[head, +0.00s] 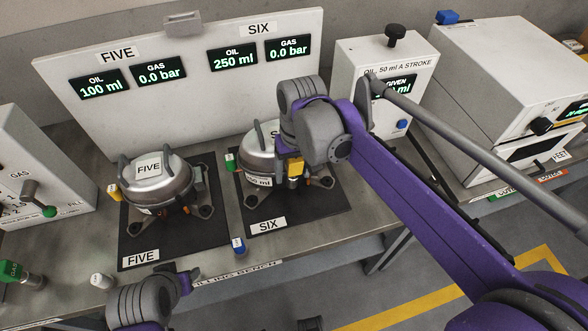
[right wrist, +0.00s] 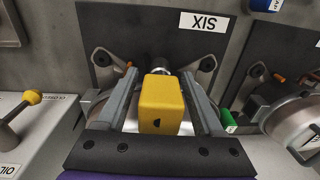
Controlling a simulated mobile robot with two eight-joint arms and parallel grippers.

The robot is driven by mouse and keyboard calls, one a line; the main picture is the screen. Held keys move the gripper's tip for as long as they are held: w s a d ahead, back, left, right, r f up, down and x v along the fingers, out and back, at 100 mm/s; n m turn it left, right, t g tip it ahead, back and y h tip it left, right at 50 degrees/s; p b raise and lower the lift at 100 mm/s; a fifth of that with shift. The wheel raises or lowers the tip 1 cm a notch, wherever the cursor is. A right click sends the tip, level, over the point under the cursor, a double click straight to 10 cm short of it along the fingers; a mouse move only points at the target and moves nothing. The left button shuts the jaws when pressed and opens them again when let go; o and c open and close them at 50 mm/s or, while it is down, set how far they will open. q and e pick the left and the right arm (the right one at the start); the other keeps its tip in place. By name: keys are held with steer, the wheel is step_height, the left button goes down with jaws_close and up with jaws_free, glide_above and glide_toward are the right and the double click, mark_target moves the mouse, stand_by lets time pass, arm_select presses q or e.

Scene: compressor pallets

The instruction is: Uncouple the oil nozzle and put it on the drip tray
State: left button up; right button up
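The yellow oil nozzle (head: 295,167) sits at the right side of the silver compressor SIX (head: 258,168). In the right wrist view the yellow nozzle (right wrist: 160,103) stands between the two grey fingers of my right gripper (right wrist: 160,97), with a gap on each side. My right gripper is open around it; in the head view its wrist hides part of the compressor. My left gripper (head: 188,276) is low at the bench's front edge, near pad FIVE, away from the nozzle; its finger opening is unclear. I cannot make out the drip tray.
Compressor FIVE (head: 160,182) stands on the left pad. A blue cap (head: 238,245) and a white cap (head: 102,281) are near the bench front. A green nozzle (head: 18,273) is at far left. The oil box (head: 352,72) stands behind my right arm; the display panel (head: 190,88) closes off the back.

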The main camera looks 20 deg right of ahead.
jaws_close()
arm_select(q)
steer(key=shift+r, duration=0.15)
arm_select(e)
steer(key=shift+r, duration=0.15)
arm_select(q)
steer(key=shift+w+r+p, duration=0.25)
steer(key=shift+r+p, duration=0.35)
steer(key=shift+r, duration=0.15)
steer(key=shift+w+r+p, duration=0.25)
steer(key=shift+r+p, duration=0.4)
steer(key=shift+r, duration=0.15)
steer(key=shift+w+r+p, duration=0.25)
steer(key=shift+r+p, duration=0.35)
steer(key=shift+r, duration=0.15)
arm_select(e)
steer(key=shift+d+r, duration=0.15)
steer(key=shift+r, duration=2.75)
arm_select(q)
steer(key=shift+d, duration=0.15)
arm_select(e)
steer(key=shift+s+d, duration=0.1)
steer(key=shift+d, duration=0.05)
